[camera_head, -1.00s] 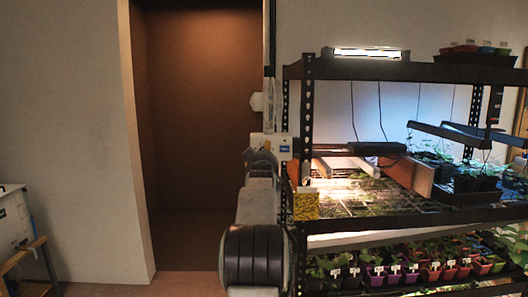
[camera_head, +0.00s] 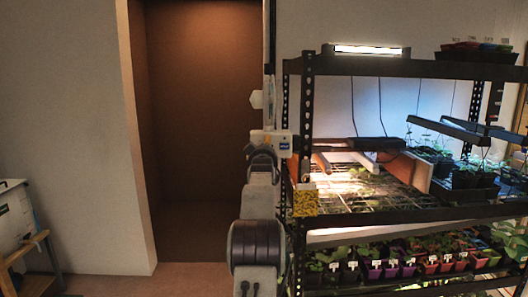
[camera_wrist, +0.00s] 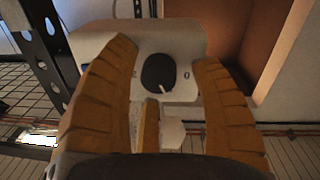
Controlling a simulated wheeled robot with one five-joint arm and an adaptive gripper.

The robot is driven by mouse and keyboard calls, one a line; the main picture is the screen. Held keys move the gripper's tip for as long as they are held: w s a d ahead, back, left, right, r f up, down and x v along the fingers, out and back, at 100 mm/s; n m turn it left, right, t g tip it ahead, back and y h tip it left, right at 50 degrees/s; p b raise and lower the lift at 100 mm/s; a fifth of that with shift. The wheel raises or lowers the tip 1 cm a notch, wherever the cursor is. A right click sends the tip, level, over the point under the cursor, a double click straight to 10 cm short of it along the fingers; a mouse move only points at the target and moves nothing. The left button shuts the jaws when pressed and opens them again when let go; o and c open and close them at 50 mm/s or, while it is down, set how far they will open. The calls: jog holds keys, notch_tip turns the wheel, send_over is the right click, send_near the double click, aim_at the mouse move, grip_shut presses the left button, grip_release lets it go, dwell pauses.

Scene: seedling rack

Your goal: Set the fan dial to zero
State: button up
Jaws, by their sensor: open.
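The fan dial (camera_wrist: 158,72) is a round black knob on a white panel (camera_wrist: 110,45) in the wrist view. A white pointer mark on it points down and slightly right. Small marks sit left and right of the knob. My gripper (camera_wrist: 165,52) is open, its two ribbed brown fingers spread left and right of the knob in the picture; I cannot tell how far it is from the knob. In the head view, a white box with a blue label (camera_head: 284,142) sits by the rack post, behind the end of my arm; the knob is not visible there.
The seedling rack (camera_head: 306,115) with dark perforated posts stands right of my arm, holding trays, pots and lamps. A yellow card (camera_head: 305,200) hangs at its corner. A brown recess (camera_head: 200,130) lies to the left, and a white box (camera_head: 14,225) at far left.

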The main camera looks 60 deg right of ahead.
jog(key=shift+c, duration=0.2)
grip_shut()
dwell(0.3)
jog(key=shift+a+r+n+b, duration=0.1)
jog(key=shift+n+b, duration=0.45)
jog(key=shift+n, duration=0.95)
jog(key=shift+o, duration=0.2)
grip_release()
